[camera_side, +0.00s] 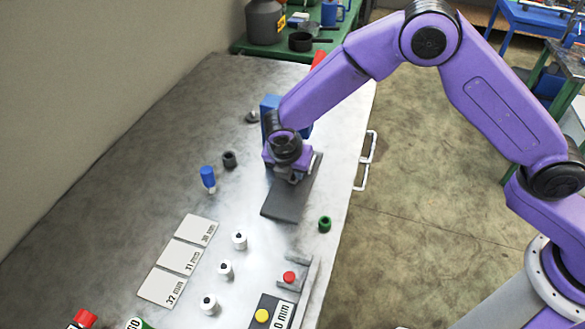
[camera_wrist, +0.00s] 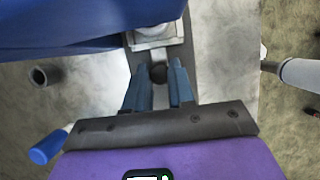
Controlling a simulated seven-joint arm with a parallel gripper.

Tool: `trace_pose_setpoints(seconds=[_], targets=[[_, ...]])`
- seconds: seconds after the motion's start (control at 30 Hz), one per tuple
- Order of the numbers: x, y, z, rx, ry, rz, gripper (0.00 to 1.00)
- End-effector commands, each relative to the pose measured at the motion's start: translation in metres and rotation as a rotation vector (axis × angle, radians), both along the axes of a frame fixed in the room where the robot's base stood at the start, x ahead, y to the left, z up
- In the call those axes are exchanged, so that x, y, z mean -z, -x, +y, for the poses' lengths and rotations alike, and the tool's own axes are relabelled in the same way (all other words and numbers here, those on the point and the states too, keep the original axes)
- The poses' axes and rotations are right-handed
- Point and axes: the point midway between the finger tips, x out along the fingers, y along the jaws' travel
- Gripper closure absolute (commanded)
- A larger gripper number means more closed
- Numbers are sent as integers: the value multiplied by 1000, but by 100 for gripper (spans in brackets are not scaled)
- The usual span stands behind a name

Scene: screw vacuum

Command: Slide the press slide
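The press has a tall blue body (camera_side: 270,106) and a dark grey base plate (camera_side: 288,204) on the grey table. In the wrist view the blue body (camera_wrist: 70,22) fills the upper left. A pale metal block (camera_wrist: 158,32) with a narrow strip shows at top centre. A dark round knob (camera_wrist: 158,72) lies between my fingertips. My gripper (camera_wrist: 161,68) points down over the base plate, close to the blue body. Its fingers are apart by about the knob's width; I cannot tell whether they touch the knob. In the side view my wrist hides the fingertips and the slide.
A blue-and-white piece (camera_side: 208,178) and a dark ring (camera_side: 230,160) stand left of the press. A green ring (camera_side: 325,224) stands at its front right. Several white cylinders, including one (camera_side: 239,240), and a red button (camera_side: 289,277) are nearer. White table handles (camera_side: 367,160) stick out right.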

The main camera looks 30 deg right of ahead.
Motion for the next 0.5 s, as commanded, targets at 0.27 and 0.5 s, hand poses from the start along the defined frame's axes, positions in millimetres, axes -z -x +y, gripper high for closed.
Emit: trace_pose_setpoints(seconds=[0.27,0.5], targets=[[0,9,10,-3,0,0,100],[0,53,54,-7,0,1,100]])
